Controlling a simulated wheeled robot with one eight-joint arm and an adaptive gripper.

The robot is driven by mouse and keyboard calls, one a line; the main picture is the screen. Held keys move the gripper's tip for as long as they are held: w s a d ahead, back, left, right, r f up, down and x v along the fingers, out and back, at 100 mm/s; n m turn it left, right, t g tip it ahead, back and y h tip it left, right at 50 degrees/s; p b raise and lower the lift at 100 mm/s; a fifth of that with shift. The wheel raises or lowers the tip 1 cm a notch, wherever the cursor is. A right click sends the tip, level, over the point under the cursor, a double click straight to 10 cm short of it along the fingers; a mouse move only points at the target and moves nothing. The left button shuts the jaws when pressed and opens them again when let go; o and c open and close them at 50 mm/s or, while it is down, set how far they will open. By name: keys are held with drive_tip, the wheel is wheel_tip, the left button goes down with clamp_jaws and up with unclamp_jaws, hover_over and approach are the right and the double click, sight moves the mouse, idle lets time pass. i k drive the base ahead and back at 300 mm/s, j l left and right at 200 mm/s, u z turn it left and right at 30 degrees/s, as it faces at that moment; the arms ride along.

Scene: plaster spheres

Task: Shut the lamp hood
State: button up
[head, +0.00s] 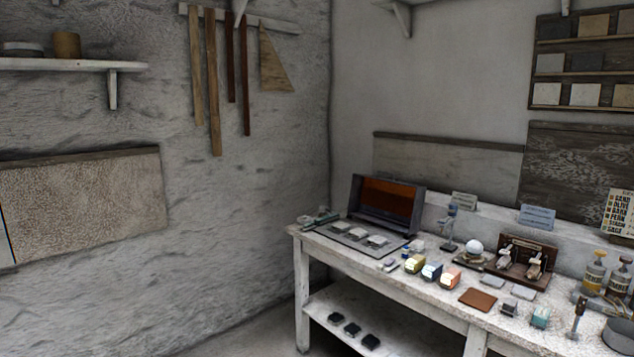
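The lamp hood (388,222) appears to be the dark grey box with an amber-orange panel at the far left end of the white workbench (455,327). It stands raised at the back, with its orange side facing the room. In front of it lies a flat grey plate (345,233) bearing a few small pale blocks. The hood does not cover the plate. Its hinge is too small to make out. My gripper is not in view.
Small coloured blocks (414,264), a white sphere (474,247) on a stand, a brown rack (519,267) and bottles (594,272) stand along the bench to the right. A greenish-grey tool (320,218) lies left of the hood. Floor left of the bench looks clear.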

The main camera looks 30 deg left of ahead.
sight(399, 199)
drive_tip(key=i+u, duration=0.4)
drive_tip(key=i, duration=0.2)
drive_tip(key=i+l+u, duration=0.15)
drive_tip(key=i+u, duration=0.25)
drive_tip(key=i, duration=0.15)
drive_tip(key=i+j, duration=0.1)
drive_tip(key=i, duration=0.3)
drive_tip(key=i+j, duration=0.9)
